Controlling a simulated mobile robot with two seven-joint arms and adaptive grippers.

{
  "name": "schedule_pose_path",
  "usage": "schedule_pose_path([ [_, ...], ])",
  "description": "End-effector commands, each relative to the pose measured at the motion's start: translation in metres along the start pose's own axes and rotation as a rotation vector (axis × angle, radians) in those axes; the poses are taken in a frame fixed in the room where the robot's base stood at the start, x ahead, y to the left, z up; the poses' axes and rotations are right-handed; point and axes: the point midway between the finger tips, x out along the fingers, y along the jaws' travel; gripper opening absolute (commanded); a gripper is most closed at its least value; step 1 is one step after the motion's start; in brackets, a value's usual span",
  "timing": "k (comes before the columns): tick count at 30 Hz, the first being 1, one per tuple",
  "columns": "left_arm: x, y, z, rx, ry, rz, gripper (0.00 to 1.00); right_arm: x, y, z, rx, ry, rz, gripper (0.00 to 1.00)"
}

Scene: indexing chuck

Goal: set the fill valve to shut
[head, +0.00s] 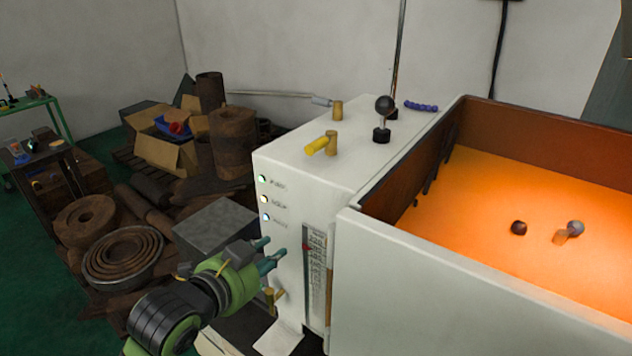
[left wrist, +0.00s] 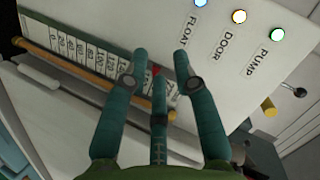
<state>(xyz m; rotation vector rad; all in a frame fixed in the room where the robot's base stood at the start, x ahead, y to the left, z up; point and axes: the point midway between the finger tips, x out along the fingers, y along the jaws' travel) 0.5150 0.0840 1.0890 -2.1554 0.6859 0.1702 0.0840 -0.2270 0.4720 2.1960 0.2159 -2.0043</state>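On top of the white machine, a brass valve (head: 331,144) carries a yellow lever that points left toward the front edge. Behind it stands a second brass valve (head: 337,110) with a grey lever pointing left. A third small brass fitting (head: 274,297) sits low on the front, partly behind my arm. I cannot tell which is the fill valve, as no label for it is legible. My left gripper (head: 270,255) is in front of the machine's front panel, below the lamps. Its teal fingers are spread and empty in the left wrist view (left wrist: 160,62). My right gripper is out of view.
Three lamps (left wrist: 239,17) are labelled float, door and pump. A scale (head: 316,270) with a red pointer runs down the front. A black ball-knob lever (head: 383,106) stands on top. An orange-lit tank (head: 480,190) lies right. Pots and boxes crowd the left floor.

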Motion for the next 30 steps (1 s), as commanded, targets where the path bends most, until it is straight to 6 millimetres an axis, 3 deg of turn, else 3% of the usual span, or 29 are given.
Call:
schedule_pose_path([
  [1, -0.001, -0.029, -0.032, 0.121, 0.078, -0.053, 0.28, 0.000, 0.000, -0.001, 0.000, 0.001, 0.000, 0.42],
  [3, -0.004, -0.056, -0.066, 0.262, 0.161, -0.108, 0.28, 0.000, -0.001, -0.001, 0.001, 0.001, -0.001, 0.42],
  [6, -0.012, -0.080, -0.102, 0.411, 0.239, -0.171, 0.28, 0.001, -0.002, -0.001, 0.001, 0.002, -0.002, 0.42],
  [9, -0.020, -0.095, -0.125, 0.506, 0.285, -0.215, 0.28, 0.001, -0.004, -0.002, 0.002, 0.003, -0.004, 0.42],
  [16, -0.016, -0.107, -0.146, 0.570, 0.318, -0.245, 0.28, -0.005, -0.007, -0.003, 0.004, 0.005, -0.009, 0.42],
  [24, 0.021, -0.113, -0.161, 0.567, 0.316, -0.243, 0.28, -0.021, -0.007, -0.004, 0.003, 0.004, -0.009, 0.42],
  [30, 0.038, -0.114, -0.165, 0.569, 0.316, -0.244, 0.28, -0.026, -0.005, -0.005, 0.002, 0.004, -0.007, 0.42],
])
